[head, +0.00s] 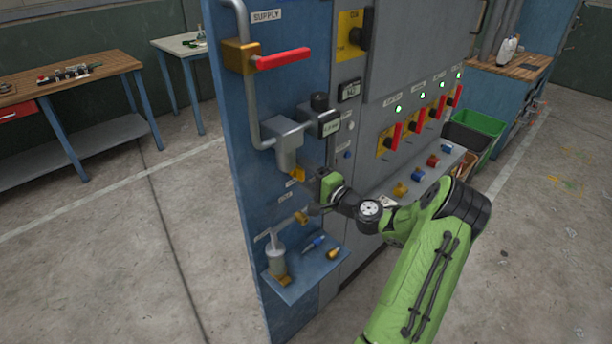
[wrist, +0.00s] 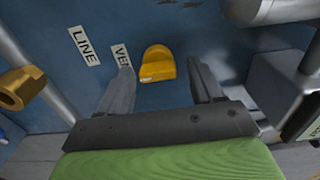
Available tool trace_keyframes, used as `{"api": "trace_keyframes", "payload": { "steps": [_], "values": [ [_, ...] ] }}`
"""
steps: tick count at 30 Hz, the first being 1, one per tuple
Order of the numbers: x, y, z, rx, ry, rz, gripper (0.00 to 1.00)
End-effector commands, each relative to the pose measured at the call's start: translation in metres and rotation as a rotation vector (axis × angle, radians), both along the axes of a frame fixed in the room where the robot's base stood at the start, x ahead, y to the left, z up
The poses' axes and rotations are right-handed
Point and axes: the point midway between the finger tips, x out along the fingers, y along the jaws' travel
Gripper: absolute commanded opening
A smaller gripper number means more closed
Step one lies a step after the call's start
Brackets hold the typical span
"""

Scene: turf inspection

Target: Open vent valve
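The vent valve handle is a yellow, rounded knob (wrist: 158,64) on the blue panel, beside a partly hidden label that begins "VE". It also shows in the head view (head: 297,173), just left of my gripper. My gripper (wrist: 159,65) is open, with one finger on each side of the knob in the wrist view. A gap shows between the knob and each finger; I cannot tell how deep the fingers reach. In the head view my gripper (head: 314,190) is at the panel, its fingers mostly hidden by its green body.
A "LINE" label (wrist: 84,46) and a brass fitting (wrist: 21,88) lie left of the knob. A grey box with pipes (head: 284,145) juts out above. The red supply lever (head: 283,59) is higher up. A small blue shelf (head: 308,270) with loose items is below.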

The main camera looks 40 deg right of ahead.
Motion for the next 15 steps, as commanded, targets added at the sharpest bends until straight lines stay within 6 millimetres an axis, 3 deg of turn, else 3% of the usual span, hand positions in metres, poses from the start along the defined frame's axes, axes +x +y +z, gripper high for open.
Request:
{"api": "trace_keyframes", "payload": {
  "steps": [8, 15],
  "values": [
    [-0.011, -0.001, -0.002, 0.002, 0.006, -0.001, 0.66],
    [-0.075, -0.004, -0.002, 0.003, 0.004, -0.006, 0.66]
  ]
}}
